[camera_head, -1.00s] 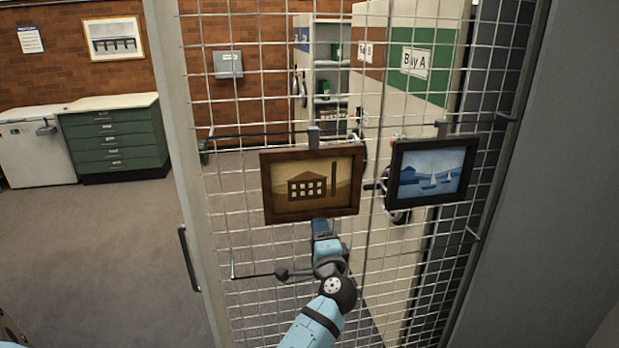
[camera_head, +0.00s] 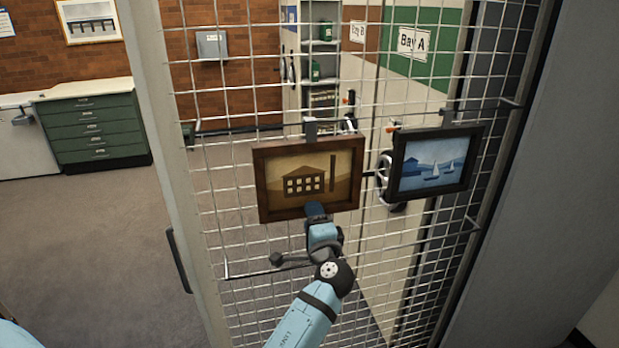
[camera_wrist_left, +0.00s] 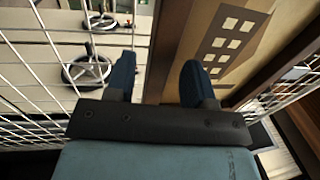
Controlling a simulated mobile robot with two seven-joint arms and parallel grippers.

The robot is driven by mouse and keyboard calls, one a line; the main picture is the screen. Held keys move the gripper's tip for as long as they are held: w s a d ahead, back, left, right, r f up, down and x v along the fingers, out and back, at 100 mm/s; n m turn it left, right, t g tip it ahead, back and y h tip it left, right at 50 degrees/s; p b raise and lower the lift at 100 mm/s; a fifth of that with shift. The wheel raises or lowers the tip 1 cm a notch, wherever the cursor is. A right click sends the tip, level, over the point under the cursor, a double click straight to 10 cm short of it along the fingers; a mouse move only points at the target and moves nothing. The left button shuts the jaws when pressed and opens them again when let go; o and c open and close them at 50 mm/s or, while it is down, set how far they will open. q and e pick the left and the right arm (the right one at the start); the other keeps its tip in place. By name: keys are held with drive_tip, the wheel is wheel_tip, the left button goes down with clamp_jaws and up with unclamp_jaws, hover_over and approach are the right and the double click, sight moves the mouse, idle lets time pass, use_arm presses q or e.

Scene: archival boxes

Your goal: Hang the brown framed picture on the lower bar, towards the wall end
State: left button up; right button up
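The brown framed picture (camera_head: 264,190), a sepia factory building, hangs by its top hook from the upper bar (camera_head: 245,129). Its frame also shows in the left wrist view (camera_wrist_left: 166,60). The lower bar (camera_head: 425,237) crosses the mesh below and looks empty where visible; my arm hides its middle. My left gripper (camera_head: 317,212) is at the picture's bottom edge, one finger in front of it. In the left wrist view, the open fingers (camera_wrist_left: 157,80) stand either side of the frame, with a gap at the left finger. My right gripper is out of view.
A black framed boat picture (camera_head: 436,166) hangs close to the right on the upper bar. A grey wall (camera_head: 540,180) bounds the right. The mesh (camera_head: 250,235) is upright behind the pictures. Open floor (camera_head: 80,250) and a green drawer cabinet (camera_head: 95,130) lie left.

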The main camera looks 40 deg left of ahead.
sight(310, 197)
use_arm(q)
clamp_jaws()
drive_tip(key=shift+r, duration=0.15)
drive_tip(key=shift+r+p, duration=1)
drive_tip(key=shift+r, duration=0.5)
